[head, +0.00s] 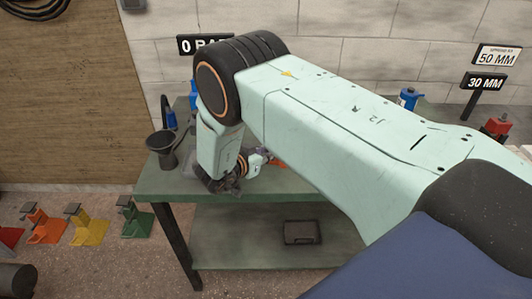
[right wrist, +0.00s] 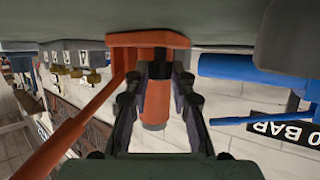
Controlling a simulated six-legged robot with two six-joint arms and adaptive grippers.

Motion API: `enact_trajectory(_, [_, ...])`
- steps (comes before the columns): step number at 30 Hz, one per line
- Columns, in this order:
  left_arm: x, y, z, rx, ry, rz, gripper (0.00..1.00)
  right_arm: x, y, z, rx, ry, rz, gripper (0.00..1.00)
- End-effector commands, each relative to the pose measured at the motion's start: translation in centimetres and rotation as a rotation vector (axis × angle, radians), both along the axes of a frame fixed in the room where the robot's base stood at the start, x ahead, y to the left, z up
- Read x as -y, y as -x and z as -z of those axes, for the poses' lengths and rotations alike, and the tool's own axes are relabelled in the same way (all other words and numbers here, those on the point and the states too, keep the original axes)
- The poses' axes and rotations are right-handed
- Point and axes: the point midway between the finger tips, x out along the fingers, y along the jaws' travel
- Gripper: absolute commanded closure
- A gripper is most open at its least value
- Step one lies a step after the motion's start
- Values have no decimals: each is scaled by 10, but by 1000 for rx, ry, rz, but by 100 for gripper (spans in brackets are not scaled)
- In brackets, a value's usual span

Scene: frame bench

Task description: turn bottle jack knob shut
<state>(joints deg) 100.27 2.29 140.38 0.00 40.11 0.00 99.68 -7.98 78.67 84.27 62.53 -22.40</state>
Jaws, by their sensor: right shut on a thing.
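The orange-red bottle jack (right wrist: 155,112) shows in the right wrist view behind my right gripper's fingers, with its base against the bench surface at the top of the picture. Its long orange handle bar (right wrist: 72,130) slants to the lower left. My right gripper (right wrist: 160,68) is shut at the jack's base; the small knob is hidden between the fingertips. In the head view my right gripper (head: 228,184) is low over the green bench (head: 165,184), and my arm hides most of the jack. A little orange (head: 279,164) shows beside it. My left gripper is not in view.
A dark funnel-shaped cup (head: 161,146) stands at the bench's left corner. A blue jack (head: 408,98) and a red one (head: 498,125) stand at the right. A black case (head: 301,232) lies on the lower shelf.

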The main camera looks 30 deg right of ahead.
Motion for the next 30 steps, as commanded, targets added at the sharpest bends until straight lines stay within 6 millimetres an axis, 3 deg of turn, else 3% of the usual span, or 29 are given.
enact_trajectory(5, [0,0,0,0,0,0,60,0,-2,-4,8,6,0,100])
enact_trajectory(6, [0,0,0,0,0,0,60,0,-2,-4,8,6,0,75])
enact_trajectory(9, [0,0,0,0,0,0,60,0,-2,-3,6,5,-1,67])
enact_trajectory(20, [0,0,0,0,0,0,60,-5,1,-3,2,2,-3,67])
enact_trajectory(30, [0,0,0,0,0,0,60,-49,20,-25,6,5,-4,67])
